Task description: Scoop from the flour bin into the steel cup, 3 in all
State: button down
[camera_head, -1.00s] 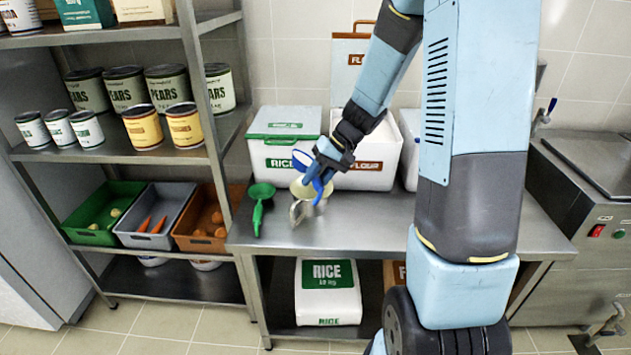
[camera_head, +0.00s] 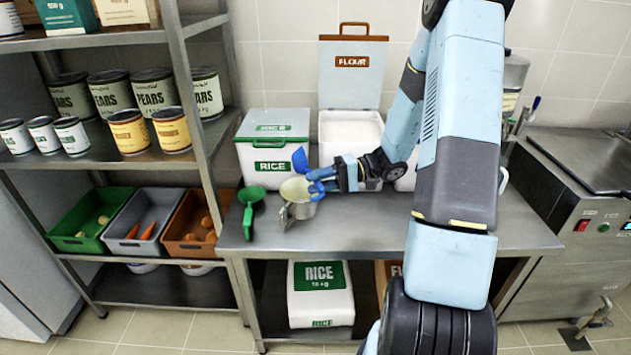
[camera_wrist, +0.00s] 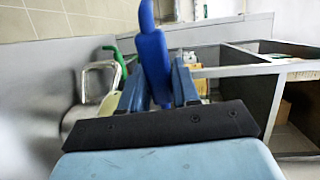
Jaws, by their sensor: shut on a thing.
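My gripper (camera_head: 328,180) is shut on the blue scoop (camera_head: 300,160), just right of the steel cup's mouth. The scoop's bowl is tilted steeply beside and above the cup; I cannot see whether flour is in it. The steel cup (camera_head: 300,210) stands upright on the steel table, its handle toward the front left. A cream-coloured surface shows at its mouth. In the wrist view the blue scoop (camera_wrist: 155,60) rises between the fingers, with the cup (camera_wrist: 74,118) at left. The flour bin (camera_head: 350,130) stands open behind, white inside, its front partly hidden by my arm.
A green scoop (camera_head: 250,203) lies left of the cup. The closed rice bin (camera_head: 270,160) stands behind it. The flour lid (camera_head: 352,75) is raised at the wall. A shelf rack (camera_head: 195,100) stands at left. The table's front right (camera_head: 380,230) is clear.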

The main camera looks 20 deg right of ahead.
jog(key=shift+d+f+y, duration=0.2)
jog(key=shift+d+y, duration=0.25)
jog(key=shift+y, duration=0.65)
jog(key=shift+d+f+y, duration=0.2)
jog(key=shift+d+y, duration=0.2)
jog(key=shift+y, duration=0.7)
jog(key=shift+r, duration=0.1)
jog(key=h, duration=0.1)
jog(key=a+h, duration=0.1)
jog(key=shift+r+h, duration=0.2)
jog(key=shift+h, duration=0.2)
jog(key=h, duration=0.1)
jog(key=a+r+h, duration=0.1)
jog(key=h, duration=0.1)
jog(key=shift+a, duration=0.2)
jog(key=shift+a+r+h, duration=0.6)
jog(key=shift+a+h, duration=0.05)
jog(key=shift+h, duration=1.9)
jog(key=shift+a+r+h, duration=0.55)
jog(key=shift+a+h, duration=0.05)
jog(key=shift+h, duration=1.9)
jog(key=shift+a+r+h, duration=0.6)
jog(key=shift+a+h, duration=0.05)
jog(key=shift+h, duration=1.9)
